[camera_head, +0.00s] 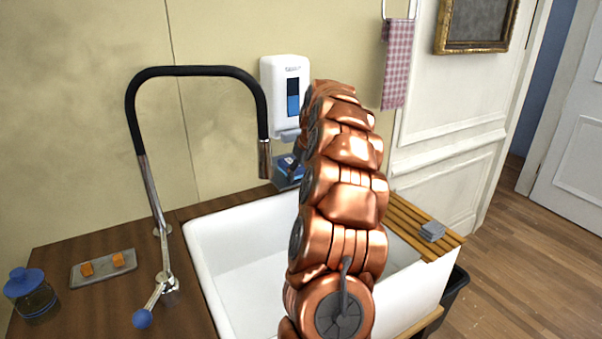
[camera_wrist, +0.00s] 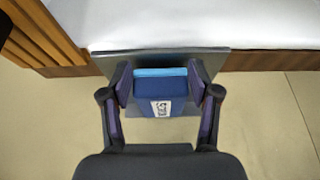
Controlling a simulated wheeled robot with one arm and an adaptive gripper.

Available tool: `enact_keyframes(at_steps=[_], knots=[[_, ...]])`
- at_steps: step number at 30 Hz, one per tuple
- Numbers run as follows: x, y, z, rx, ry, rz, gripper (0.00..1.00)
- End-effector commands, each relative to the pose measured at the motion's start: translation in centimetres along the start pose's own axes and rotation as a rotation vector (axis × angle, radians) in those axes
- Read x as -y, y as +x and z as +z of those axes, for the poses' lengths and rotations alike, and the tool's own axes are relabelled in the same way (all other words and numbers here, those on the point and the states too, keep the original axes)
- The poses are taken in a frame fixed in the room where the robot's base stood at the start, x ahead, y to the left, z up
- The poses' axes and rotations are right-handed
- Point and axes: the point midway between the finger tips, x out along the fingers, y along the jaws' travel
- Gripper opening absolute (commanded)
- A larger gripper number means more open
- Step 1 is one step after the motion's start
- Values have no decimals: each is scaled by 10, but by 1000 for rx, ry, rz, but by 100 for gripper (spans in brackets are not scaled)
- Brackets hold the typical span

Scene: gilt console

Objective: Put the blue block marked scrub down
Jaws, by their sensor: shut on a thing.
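The blue block (camera_wrist: 157,95) has a lighter blue top strip and a white label with dark marks, too small to read surely. My gripper (camera_wrist: 160,84) is shut on it, one finger on each side. A grey flat plate (camera_wrist: 213,62) lies behind the block in the wrist view; I cannot tell whether they touch. In the head view the block (camera_head: 289,169) shows at the back edge of the sink, under the wall dispenser, partly hidden by my copper arm. My gripper's fingertips are mostly hidden there.
The white sink (camera_head: 240,235) lies below my arm. A black-hosed tap (camera_head: 190,72) arches at its left. A slatted wooden board (camera_head: 407,222) with a grey block (camera_head: 432,231) crosses its right side. A soap dish (camera_head: 104,268) and a blue-lidded jar (camera_head: 30,292) stand on the left counter.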

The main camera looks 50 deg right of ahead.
Motion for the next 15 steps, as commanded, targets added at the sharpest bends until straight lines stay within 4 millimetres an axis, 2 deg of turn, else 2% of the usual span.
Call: enact_keyframes(at_steps=[15], knots=[[0, 10, 1, -1, 0, 0, 24]])
